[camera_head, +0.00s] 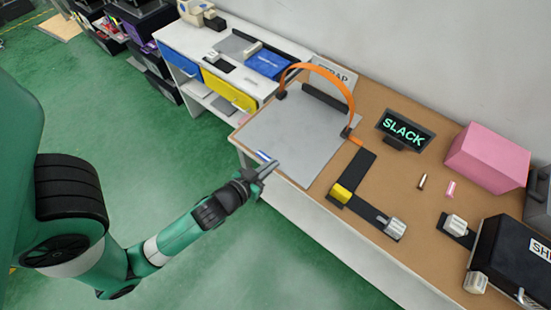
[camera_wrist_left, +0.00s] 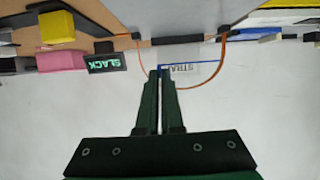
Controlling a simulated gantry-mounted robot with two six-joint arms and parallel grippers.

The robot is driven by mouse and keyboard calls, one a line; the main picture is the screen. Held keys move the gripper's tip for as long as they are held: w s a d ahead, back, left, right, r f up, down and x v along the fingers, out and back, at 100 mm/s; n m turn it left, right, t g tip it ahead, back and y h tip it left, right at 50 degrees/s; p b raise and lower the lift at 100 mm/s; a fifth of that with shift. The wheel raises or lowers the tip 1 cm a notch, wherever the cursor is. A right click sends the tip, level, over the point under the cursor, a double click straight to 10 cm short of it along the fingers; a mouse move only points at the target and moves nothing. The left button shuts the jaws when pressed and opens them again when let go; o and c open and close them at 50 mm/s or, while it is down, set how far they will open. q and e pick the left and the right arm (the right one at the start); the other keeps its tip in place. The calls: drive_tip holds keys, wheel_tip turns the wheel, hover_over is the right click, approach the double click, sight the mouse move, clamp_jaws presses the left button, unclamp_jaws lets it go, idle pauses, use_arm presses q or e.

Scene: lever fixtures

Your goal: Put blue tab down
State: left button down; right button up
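My left gripper (camera_head: 270,168) is at the front left edge of the work table, level with the grey mat (camera_head: 290,135). Its fingers (camera_wrist_left: 158,72) are close together in the left wrist view, with a narrow pale gap between them. A small blue and white piece (camera_head: 263,156), which may be the blue tab, shows right beside the fingertips at the mat's edge. I cannot tell whether the fingers touch or hold it. Thin blue lines (camera_wrist_left: 195,67) show just past the fingertips in the wrist view, but what they belong to is unclear. My right gripper is not in view.
An orange strap (camera_head: 322,68) arches over the mat. A yellow block (camera_head: 341,193) sits on a dark strip to the right. A SLACK sign (camera_head: 405,130), pink box (camera_head: 487,157) and black case (camera_head: 510,265) stand further right. A blue tray (camera_head: 268,65) lies behind.

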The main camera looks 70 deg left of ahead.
use_arm(q)
drive_tip(key=shift+w+a, duration=0.1)
drive_tip(key=w+d+r+m+t+h, duration=0.1)
drive_tip(key=w+d+m+h, duration=0.25)
drive_tip(key=d, duration=0.35)
drive_tip(key=w+d+r+m+t+h, duration=0.1)
drive_tip(key=w+d+m+h, duration=0.25)
drive_tip(key=d, duration=0.45)
wheel_tip(320, 180, up, 23)
drive_tip(key=s+p, duration=0.1)
drive_tip(key=p, duration=2.9)
drive_tip(key=shift+s+a, duration=0.15)
drive_tip(key=shift+a, duration=0.05)
drive_tip(key=shift+f+n, duration=0.1)
drive_tip(key=shift+n, duration=0.3)
